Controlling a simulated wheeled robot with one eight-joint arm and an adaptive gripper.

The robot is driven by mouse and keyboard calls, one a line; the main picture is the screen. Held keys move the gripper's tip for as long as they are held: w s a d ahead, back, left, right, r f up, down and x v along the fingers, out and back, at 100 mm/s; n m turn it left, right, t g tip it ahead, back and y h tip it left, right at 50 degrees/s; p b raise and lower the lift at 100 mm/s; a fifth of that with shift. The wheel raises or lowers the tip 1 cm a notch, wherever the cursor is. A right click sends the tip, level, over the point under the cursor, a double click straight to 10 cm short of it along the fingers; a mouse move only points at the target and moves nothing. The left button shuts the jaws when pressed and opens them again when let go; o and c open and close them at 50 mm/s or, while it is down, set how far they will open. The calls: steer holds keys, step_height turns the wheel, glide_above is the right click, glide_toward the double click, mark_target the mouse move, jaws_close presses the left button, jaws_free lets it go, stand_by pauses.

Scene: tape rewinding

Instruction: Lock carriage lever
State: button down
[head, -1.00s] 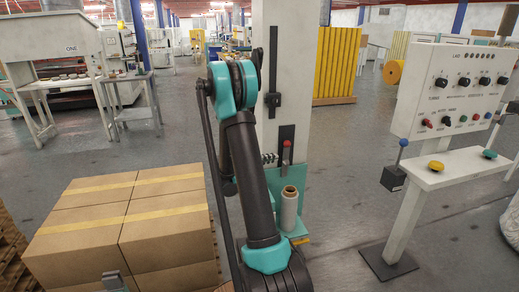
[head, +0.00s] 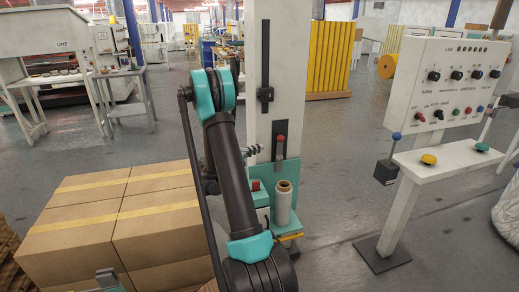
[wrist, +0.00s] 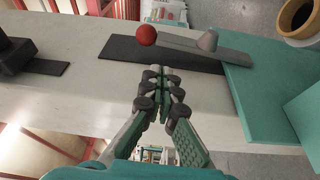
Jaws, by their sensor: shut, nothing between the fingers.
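The carriage lever is a grey bar with a red knob (head: 281,138), standing up on the white column above the teal carriage (head: 291,171) in the head view. In the wrist view its red knob (wrist: 147,36) is at the top centre, and its grey bar runs right to a pivot boss over a dark plate (wrist: 120,51). My gripper (head: 258,149) is left of the lever and slightly lower than the knob in the head view. In the wrist view my gripper's fingertips (wrist: 160,72) are together and empty, apart from the knob in the picture.
A wrapped roll (head: 283,204) stands on the carriage just below the lever. A red knob or button (head: 255,185) is beside it. Stacked cardboard boxes (head: 110,225) are at left. A control panel (head: 448,85) stands at right, with clear floor before it.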

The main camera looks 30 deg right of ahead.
mark_target(271, 143)
steer(key=d, duration=0.7)
steer(key=shift+w+d+r, duration=0.1)
steer(key=shift+w+d, duration=0.25)
